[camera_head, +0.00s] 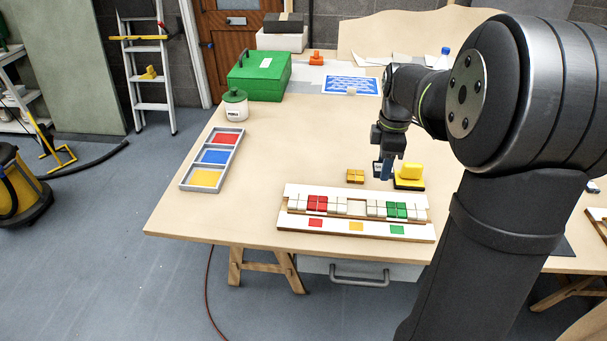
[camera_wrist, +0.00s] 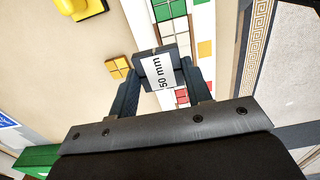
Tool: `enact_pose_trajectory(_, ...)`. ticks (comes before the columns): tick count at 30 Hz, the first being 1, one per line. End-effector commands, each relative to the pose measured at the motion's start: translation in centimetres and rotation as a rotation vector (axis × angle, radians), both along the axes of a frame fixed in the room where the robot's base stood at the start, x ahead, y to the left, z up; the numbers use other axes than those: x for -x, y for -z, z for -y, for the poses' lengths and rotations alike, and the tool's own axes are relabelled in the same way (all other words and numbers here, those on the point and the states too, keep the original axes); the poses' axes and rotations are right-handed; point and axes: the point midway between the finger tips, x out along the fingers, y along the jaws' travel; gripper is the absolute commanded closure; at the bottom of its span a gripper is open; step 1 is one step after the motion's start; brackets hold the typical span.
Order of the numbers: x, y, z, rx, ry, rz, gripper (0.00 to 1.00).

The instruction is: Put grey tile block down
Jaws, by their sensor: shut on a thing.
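My gripper (camera_head: 384,168) is shut on the grey tile block (camera_wrist: 154,52), a dark grey block with a white label reading "50 mm". In the wrist view the block sits between the two fingertips (camera_wrist: 160,78). In the head view the gripper is above the table, behind the mosaic panel, between a yellow tile block (camera_head: 355,176) and a yellow-handled tool on a black base (camera_head: 410,182). The held block is hard to make out there. Whether it touches the table cannot be told.
The mosaic panel (camera_head: 300,222) holds white, red and green tiles, with a bare gap in the middle. A tray (camera_head: 183,184) with red, blue and yellow fields, a white jar (camera_head: 236,112) and a green box (camera_head: 258,77) stand left. The table between tray and panel is clear.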

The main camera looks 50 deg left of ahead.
Motion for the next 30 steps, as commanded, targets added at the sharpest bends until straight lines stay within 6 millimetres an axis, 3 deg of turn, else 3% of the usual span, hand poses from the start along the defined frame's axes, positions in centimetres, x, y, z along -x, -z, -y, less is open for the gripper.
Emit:
enact_pose_trajectory(1, 0.0, 0.4, -2.3, 0.001, -0.007, -0.001, 0.79)
enact_pose_trajectory(3, 0.0, 0.6, -5.0, 0.001, -0.006, -0.001, 0.79)
enact_pose_trajectory(9, 0.7, 1.6, -10.9, 0.002, -0.005, -0.001, 0.79)
enact_pose_trajectory(17, 1.7, 2.5, -14.4, 0.001, -0.002, -0.001, 0.79)
enact_pose_trajectory(30, 6.7, 8.0, -22.0, 0.002, -0.003, -0.001, 0.79)
